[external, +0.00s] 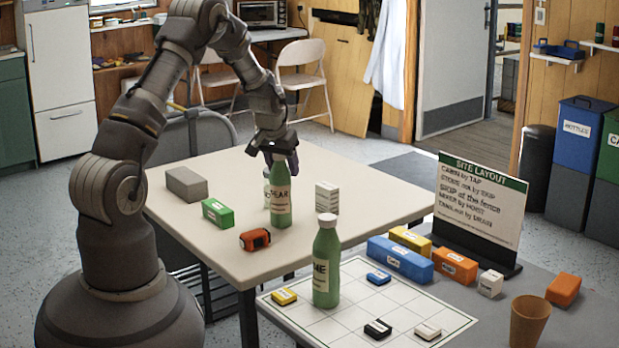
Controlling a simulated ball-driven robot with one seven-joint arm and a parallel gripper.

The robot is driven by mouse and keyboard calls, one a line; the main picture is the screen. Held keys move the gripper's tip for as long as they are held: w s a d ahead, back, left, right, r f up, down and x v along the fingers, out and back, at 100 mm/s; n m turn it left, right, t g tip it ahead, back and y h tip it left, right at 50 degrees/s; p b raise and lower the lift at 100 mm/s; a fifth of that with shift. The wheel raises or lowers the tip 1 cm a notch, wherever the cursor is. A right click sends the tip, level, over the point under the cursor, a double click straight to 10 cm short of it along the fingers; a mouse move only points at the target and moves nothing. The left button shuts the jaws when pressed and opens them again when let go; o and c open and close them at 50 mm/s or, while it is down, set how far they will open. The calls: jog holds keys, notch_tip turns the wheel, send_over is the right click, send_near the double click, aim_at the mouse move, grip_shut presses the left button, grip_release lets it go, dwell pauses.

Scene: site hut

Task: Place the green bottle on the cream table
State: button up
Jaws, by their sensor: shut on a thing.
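A green bottle (281,200) with a cream label ending in "EAR" is upright at the cream table (240,170). My gripper (281,156) comes down from above and is shut on the top of this bottle, hiding its cap. The bottle's base is at or very near the tabletop; I cannot tell if it touches. A second green bottle (326,270) with a pale cap and cream label stands upright on the white grid sheet (370,312) on the grey table in front.
On the cream table are a grey block (187,184), a green box (218,213), an orange-and-black item (255,240), a white box (327,198) and a pale container (267,188) close behind the held bottle. The sign (478,205) and cup (528,321) stand on the grey table.

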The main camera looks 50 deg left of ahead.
jog(key=o, duration=1.4)
jog(key=shift+f, duration=0.1)
jog(key=p+v, duration=0.4)
jog(key=v, duration=0.8)
jog(key=w+d+r+m+t, duration=0.15)
jog(key=d+r, duration=0.25)
jog(key=r, duration=0.6)
jog(key=w+d+r+t, duration=0.1)
jog(key=d+r+t, duration=0.15)
jog(key=r, duration=0.65)
jog(key=w+d+r+m+t, duration=0.15)
jog(key=d+r, duration=0.25)
jog(key=r, duration=0.6)
jog(key=s+d+r+t, duration=0.2)
jog(key=s+d+r, duration=0.1)
jog(key=r, duration=0.5)
jog(key=s+d+r+m+t+h, duration=0.1)
jog(key=s+d+r, duration=0.3)
jog(key=r, duration=0.5)
jog(key=s+d+r+m+t+h, duration=0.1)
jog(key=s+d+r+t, duration=0.2)
jog(key=s+r, duration=0.3)
notch_tip(320, 180, up, 3)
jog(key=shift+d+r, duration=0.1)
jog(key=shift+d, duration=0.4)
